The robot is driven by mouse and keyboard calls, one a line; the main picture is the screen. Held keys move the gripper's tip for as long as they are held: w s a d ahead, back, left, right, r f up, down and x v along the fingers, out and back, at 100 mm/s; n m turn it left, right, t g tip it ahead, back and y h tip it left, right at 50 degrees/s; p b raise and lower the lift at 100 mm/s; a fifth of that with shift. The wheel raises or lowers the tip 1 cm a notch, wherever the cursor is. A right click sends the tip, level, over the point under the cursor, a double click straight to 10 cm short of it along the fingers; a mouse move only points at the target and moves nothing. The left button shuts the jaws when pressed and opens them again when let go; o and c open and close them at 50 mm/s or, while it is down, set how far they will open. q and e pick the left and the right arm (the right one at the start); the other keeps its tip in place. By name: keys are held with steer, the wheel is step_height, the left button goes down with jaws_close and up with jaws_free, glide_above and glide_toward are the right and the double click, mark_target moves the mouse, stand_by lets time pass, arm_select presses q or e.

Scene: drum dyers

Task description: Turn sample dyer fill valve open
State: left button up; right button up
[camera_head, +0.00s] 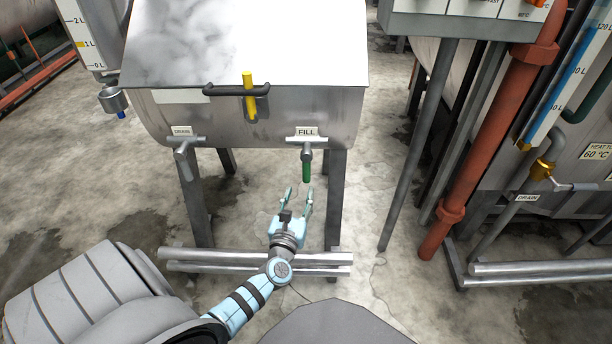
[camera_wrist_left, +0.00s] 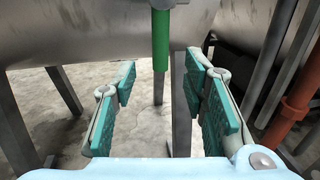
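The sample dyer (camera_head: 260,118) is a steel drum tank on legs with a white lid. Its fill valve has a green handle (camera_head: 306,172) hanging straight down below the FILL label (camera_head: 306,132), at the front right of the tank. My left gripper (camera_head: 300,196) is open and empty just below and in front of the green handle. In the left wrist view the green handle (camera_wrist_left: 160,45) comes down from the top centre, in line with the gap between the open fingers (camera_wrist_left: 160,95). I cannot tell whether it lies between them. My right gripper is not in view.
A DRAIN valve (camera_head: 182,148) is at the tank's front left. A dark bar with a yellow handle (camera_head: 249,95) crosses the lid's front edge. Steel pipes (camera_head: 260,260) run low between the legs. A red pipe (camera_head: 490,140) and grey post (camera_head: 420,140) stand right.

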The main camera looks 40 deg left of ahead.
mark_target(305, 177)
arm_select(q)
steer(key=b+x, duration=0.1)
steer(key=x, duration=0.3)
steer(key=b+x, duration=0.1)
steer(key=x, duration=0.3)
steer(key=shift+w+a+f, duration=0.15)
steer(key=shift+w+f, duration=0.1)
steer(key=shift+w, duration=0.05)
steer(key=shift+w+a+r+b, duration=0.15)
steer(key=shift+w+a+b, duration=0.15)
steer(key=shift+w, duration=0.25)
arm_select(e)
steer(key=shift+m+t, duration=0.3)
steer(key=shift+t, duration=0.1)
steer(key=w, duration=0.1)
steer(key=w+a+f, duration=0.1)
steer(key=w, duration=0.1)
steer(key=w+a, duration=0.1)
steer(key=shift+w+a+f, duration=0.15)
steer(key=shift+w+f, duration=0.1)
arm_select(q)
steer(key=shift+c, duration=0.6)
jaws_close()
